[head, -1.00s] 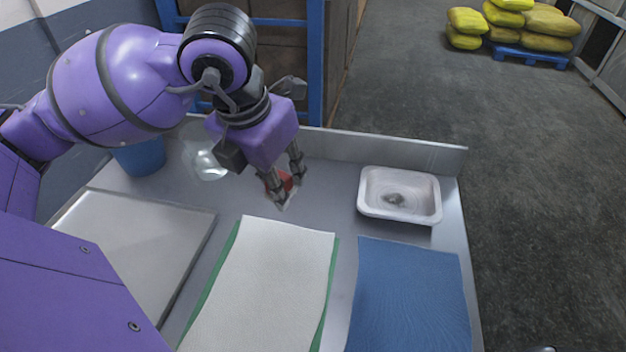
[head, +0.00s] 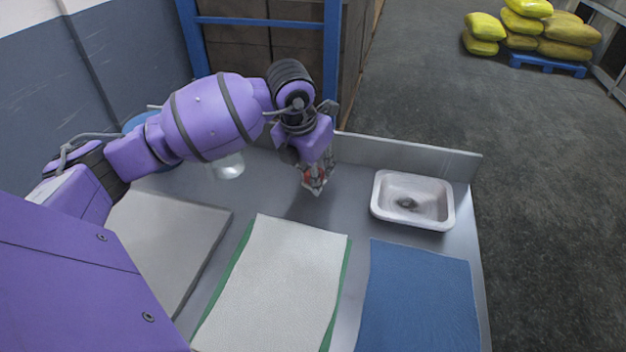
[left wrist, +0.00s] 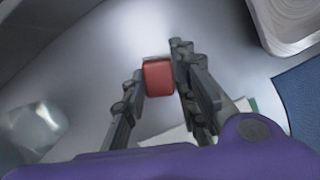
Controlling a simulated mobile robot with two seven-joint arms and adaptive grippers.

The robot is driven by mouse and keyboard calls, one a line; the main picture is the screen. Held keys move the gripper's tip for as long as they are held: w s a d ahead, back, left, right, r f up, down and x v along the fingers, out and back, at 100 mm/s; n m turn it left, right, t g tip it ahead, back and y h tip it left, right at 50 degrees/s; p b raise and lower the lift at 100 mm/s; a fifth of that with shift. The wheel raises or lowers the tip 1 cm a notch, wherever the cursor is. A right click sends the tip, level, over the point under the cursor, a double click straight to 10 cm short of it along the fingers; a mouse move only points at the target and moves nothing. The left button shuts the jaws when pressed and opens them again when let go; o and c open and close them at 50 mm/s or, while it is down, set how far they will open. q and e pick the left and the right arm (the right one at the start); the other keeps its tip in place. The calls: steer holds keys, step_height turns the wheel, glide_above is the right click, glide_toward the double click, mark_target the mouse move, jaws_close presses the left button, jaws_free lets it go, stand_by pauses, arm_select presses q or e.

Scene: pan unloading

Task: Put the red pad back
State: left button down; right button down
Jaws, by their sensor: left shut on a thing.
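My left gripper (head: 316,186) is above the back part of the metal table, left of the white tray. It is shut on the red pad (left wrist: 158,77), a small red block with rounded edges. In the left wrist view the pad sits between the two fingertips. In the head view the red pad (head: 314,175) is mostly hidden by the fingers. I cannot tell exactly how high it is above the table. My right gripper is not in view.
A white tray (head: 440,214) stands at the back right. A white cloth over a green one (head: 285,270) and a blue cloth (head: 420,300) lie in front. A flat grey tray (head: 205,225) is at the left, with a clear glass (head: 230,167) behind it. A raised edge (head: 410,155) runs along the back.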

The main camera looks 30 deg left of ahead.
arm_select(q)
steer(key=shift+s+f, duration=0.1)
steer(key=shift+f, duration=1.35)
steer(key=c, duration=1.4)
jaws_free()
steer(key=v, duration=1.2)
steer(key=shift+r, duration=0.2)
